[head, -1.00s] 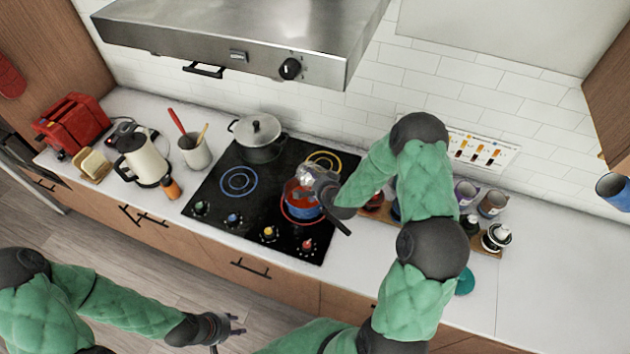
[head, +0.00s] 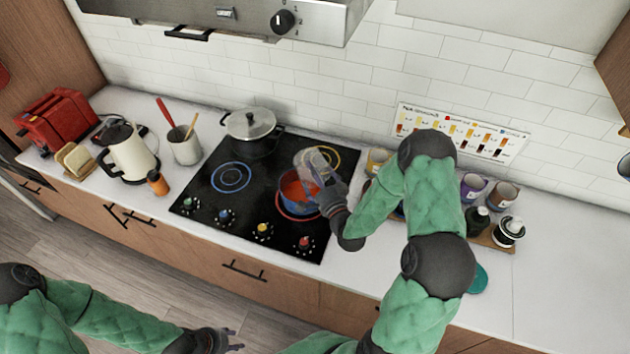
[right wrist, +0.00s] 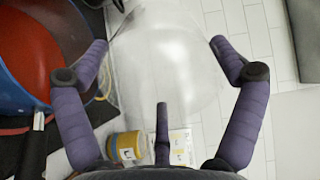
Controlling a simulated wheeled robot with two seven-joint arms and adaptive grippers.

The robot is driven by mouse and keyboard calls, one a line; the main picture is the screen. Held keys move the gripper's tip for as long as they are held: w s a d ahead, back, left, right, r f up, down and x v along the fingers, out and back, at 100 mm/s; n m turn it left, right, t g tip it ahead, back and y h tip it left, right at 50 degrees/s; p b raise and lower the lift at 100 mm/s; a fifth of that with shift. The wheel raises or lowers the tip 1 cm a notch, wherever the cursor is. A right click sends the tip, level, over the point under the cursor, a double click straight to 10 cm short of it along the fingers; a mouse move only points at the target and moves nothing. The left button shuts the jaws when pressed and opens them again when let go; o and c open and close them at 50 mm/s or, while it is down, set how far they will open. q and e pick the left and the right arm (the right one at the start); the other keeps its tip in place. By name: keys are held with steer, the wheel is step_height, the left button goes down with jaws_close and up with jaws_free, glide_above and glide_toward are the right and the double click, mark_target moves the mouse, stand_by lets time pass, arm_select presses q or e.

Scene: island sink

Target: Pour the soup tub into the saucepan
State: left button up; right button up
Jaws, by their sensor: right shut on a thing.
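The blue saucepan (head: 290,207) stands on the front right burner, with red soup in it. It also shows at the left edge of the right wrist view (right wrist: 14,92). The clear soup tub (head: 312,160) is tipped on its side above the saucepan's back right rim. In the right wrist view the tub (right wrist: 165,75) is see-through and looks empty. My right gripper (head: 326,182) is shut on the tub, a finger on each side. My left gripper (head: 234,340) is low in front of the counter, empty, its fingers apart.
A lidded pot (head: 251,130) stands on the back left of the hob (head: 205,190). Cups and bottles on a wooden board (head: 486,240) stand right of the hob, partly behind my right arm. A teal lid (head: 478,278) lies on the counter. The far right counter is clear.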

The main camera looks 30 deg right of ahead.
steer(key=shift+s+a+t+b, duration=0.1)
steer(key=shift+s+t+b, duration=0.45)
steer(key=shift+b, duration=1.4)
steer(key=shift+s+d+t+b, duration=0.1)
steer(key=shift+t+b, duration=0.9)
steer(key=shift+b, duration=0.95)
steer(key=shift+s+a+t+b, duration=0.1)
steer(key=shift+s+t+b, duration=0.45)
steer(key=shift+b, duration=1.4)
steer(key=shift+w, duration=0.25)
